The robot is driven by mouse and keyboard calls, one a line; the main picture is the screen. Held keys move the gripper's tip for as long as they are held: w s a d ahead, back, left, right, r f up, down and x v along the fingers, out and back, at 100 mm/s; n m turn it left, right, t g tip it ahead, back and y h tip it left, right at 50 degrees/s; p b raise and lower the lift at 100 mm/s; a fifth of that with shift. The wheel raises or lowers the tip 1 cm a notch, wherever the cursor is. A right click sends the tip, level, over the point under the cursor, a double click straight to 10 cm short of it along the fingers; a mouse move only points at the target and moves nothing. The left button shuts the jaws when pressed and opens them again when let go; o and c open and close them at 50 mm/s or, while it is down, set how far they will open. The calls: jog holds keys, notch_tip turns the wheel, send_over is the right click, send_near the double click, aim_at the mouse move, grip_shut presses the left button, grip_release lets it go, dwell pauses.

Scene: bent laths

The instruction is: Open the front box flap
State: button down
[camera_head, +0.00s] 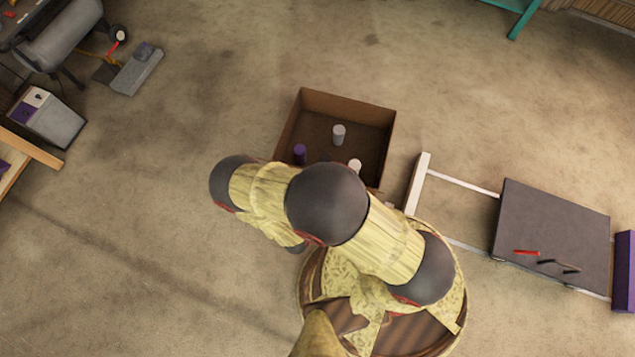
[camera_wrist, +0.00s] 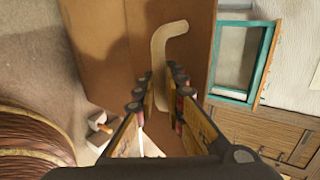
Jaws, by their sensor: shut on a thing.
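The brown cardboard box (camera_head: 345,103) stands on the floor at the middle of the head view, open at the top. My arm covers its front side there, so the front flap is hidden. In the wrist view, brown cardboard (camera_wrist: 98,45) fills the upper middle, with a fold or edge running down it; I cannot tell which panel is the flap. My gripper (camera_wrist: 160,82) is shut on a pale bent lath (camera_wrist: 160,50). The lath's hooked end sticks out past the fingertips, in front of the cardboard and curving right. I cannot tell whether it touches the cardboard.
Inside the box are a purple cylinder (camera_head: 300,152), a grey cylinder (camera_head: 338,134) and a white cylinder (camera_head: 355,165). A low dark-topped stand (camera_head: 555,225) with a white bar lies to the right. The floor left of the box is clear.

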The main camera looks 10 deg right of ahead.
jog(key=shift+s+d+f, duration=0.3)
jog(key=shift+s+f, duration=0.2)
jog(key=shift+s, duration=0.15)
jog(key=c, duration=2.2)
grip_release()
jog(key=o, duration=0.4)
jog(key=shift+w+a+r, duration=0.1)
jog(key=shift+w+a, duration=0.1)
jog(key=shift+c, duration=0.2)
jog(key=shift+a, duration=0.1)
jog(key=shift+a+r, duration=0.1)
jog(key=v, duration=1.1)
jog(key=shift+s+r, duration=0.25)
jog(key=shift+s, duration=0.05)
